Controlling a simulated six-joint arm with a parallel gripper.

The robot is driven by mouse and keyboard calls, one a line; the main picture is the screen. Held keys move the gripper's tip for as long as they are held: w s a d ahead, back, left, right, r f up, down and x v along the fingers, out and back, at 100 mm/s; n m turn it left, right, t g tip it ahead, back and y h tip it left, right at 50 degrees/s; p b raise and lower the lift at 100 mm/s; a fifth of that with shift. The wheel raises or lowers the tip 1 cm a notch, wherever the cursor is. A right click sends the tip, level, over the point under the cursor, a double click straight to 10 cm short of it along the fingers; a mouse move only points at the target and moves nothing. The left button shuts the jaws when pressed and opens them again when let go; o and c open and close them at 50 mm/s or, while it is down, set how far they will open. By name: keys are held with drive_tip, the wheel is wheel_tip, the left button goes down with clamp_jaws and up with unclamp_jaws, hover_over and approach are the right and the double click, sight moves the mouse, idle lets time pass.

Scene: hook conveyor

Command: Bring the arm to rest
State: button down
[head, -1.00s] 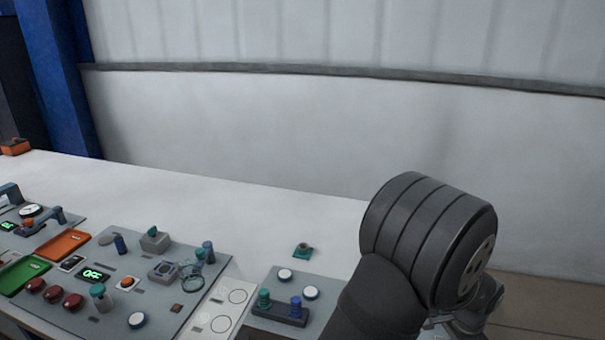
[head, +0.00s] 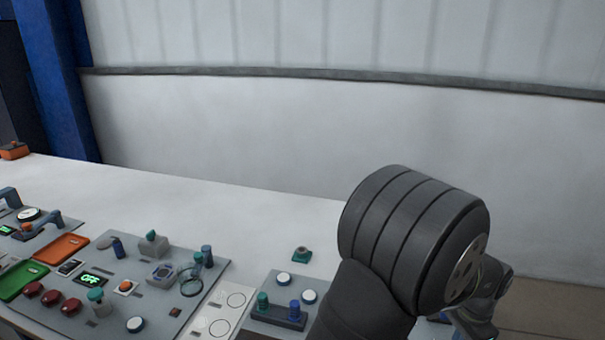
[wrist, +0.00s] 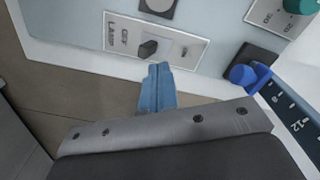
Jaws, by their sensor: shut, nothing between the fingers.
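My gripper (wrist: 157,84) shows in the wrist view as a pair of blue fingers pressed together, shut and empty. In the head view my dark arm fills the lower right, and the fingers cannot be made out there.
A control panel (head: 140,268) with buttons, red knobs and an OFF display covers the table's (head: 190,190) left front. A smaller panel (head: 262,288) holds green and blue knobs. A blue knob (wrist: 243,75) is right of my fingers.

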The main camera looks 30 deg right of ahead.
drive_tip(key=shift+w+d+r, duration=0.1)
drive_tip(key=shift+w+r, duration=0.05)
drive_tip(key=shift+r, duration=0.45)
drive_tip(key=shift+f, duration=0.1)
drive_tip(key=shift+s+a+f, duration=0.1)
drive_tip(key=shift+s+f, duration=0.05)
drive_tip(key=shift+f, duration=0.9)
drive_tip(key=shift+s+a+f, duration=0.1)
drive_tip(key=shift+f, duration=0.95)
